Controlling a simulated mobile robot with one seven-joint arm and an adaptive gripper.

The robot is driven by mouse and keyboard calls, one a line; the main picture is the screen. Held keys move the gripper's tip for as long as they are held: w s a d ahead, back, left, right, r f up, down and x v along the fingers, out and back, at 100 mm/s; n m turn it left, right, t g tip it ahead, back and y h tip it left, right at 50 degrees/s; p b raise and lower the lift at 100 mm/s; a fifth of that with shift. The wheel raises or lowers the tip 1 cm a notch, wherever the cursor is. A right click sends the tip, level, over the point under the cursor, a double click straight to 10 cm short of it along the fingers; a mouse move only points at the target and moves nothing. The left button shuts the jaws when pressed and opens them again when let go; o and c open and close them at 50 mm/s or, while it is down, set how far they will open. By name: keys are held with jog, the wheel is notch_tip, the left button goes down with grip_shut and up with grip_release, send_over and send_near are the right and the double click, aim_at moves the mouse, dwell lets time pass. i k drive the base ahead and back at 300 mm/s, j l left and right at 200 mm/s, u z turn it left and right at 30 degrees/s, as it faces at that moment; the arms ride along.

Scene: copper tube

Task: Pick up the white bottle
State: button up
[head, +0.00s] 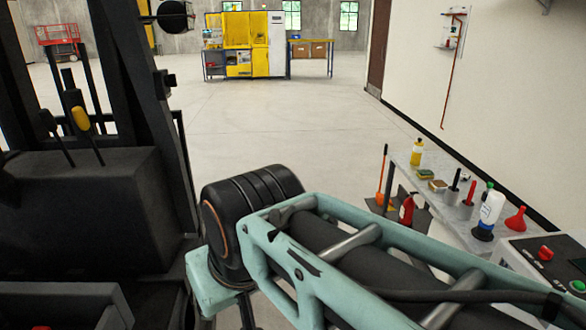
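A white bottle (492,207) stands on the grey shelf table (447,208) along the right wall, towards its near end. It leans slightly, and a dark blue part shows at its bottom. The lower right of the table is partly hidden by a teal arm-like frame and a control box. My gripper cannot be made out in the head view, so its distance from the bottle does not show.
A control box (555,262) fills the lower right. A large black machine (85,205) blocks the left. The middle floor is clear.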

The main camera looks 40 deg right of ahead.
aim_at(490, 210)
jog(key=z, duration=2.55)
jog(key=i+z, duration=0.1)
jog(key=z, duration=0.75)
jog(key=i+j+z, duration=0.3)
jog(key=j+z, duration=0.35)
jog(key=i+j+z, duration=0.1)
jog(key=j, duration=0.25)
jog(key=i+j+z, duration=0.1)
jog(key=j, duration=0.3)
jog(key=i+j+z, duration=0.1)
jog(key=j, duration=0.3)
jog(key=i+j+z, duration=0.1)
jog(key=j, duration=0.25)
jog(key=i, duration=0.1)
